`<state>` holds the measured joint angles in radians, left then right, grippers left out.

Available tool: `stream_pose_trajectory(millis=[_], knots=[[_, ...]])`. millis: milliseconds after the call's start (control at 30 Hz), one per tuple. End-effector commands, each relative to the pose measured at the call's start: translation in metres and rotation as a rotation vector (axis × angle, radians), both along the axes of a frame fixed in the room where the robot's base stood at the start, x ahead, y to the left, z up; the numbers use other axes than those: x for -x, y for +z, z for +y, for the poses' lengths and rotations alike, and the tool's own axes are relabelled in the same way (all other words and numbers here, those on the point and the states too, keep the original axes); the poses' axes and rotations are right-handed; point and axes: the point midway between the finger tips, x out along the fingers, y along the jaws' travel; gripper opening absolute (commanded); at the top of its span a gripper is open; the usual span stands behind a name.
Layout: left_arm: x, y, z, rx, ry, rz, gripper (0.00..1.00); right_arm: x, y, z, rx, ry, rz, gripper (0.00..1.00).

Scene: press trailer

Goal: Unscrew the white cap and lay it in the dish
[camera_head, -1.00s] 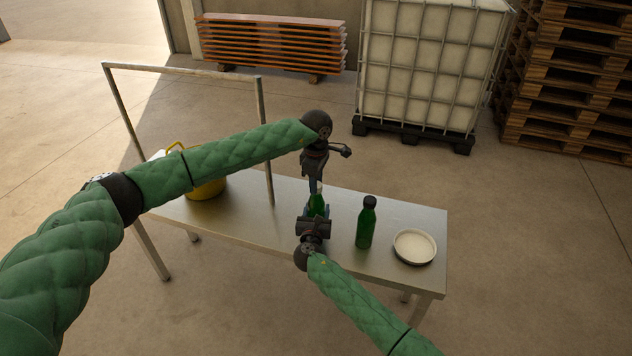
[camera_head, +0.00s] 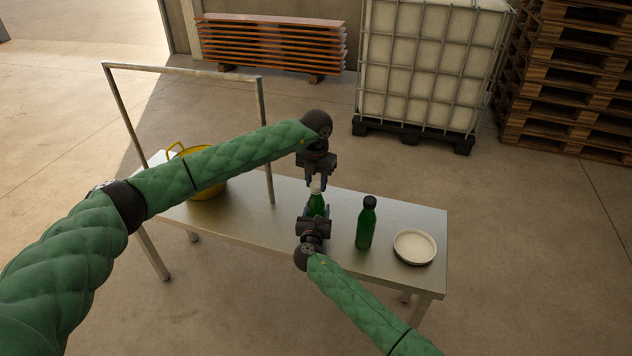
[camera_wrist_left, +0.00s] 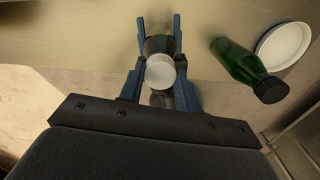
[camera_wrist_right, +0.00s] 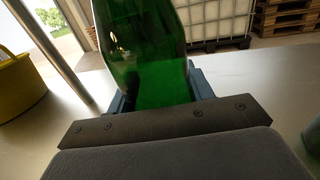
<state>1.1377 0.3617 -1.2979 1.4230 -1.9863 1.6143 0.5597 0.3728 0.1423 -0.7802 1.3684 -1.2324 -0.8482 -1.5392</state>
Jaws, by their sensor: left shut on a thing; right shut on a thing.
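The white cap (camera_head: 316,187) sits at the top of a green bottle (camera_head: 316,205) that stands on the metal table. My left gripper (camera_head: 316,181) points down from above, its fingers on either side of the cap and shut on it. In the left wrist view the ribbed white cap (camera_wrist_left: 160,72) shows between the blue fingers. My right gripper (camera_head: 314,218) is shut on the green bottle's body, which fills the middle of the right wrist view (camera_wrist_right: 150,70). The shallow dish (camera_head: 414,247) is at the table's right end and looks empty.
A second green bottle with a dark cap (camera_head: 366,222) stands between the held bottle and the dish. A yellow container (camera_head: 207,188) stands on the left of the table (camera_head: 262,228), near a metal frame (camera_head: 266,140). Pallets and a caged tank (camera_head: 425,65) stand behind.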

Motion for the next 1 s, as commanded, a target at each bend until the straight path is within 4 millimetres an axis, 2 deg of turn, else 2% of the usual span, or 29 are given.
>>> stream_pose_trajectory(millis=[1000], knots=[[-0.0009,0.0007,-0.0003,0.002,1.509,-0.001,0.06,0.0009,-0.0017,0.0000,0.002,0.000,0.001,0.00]])
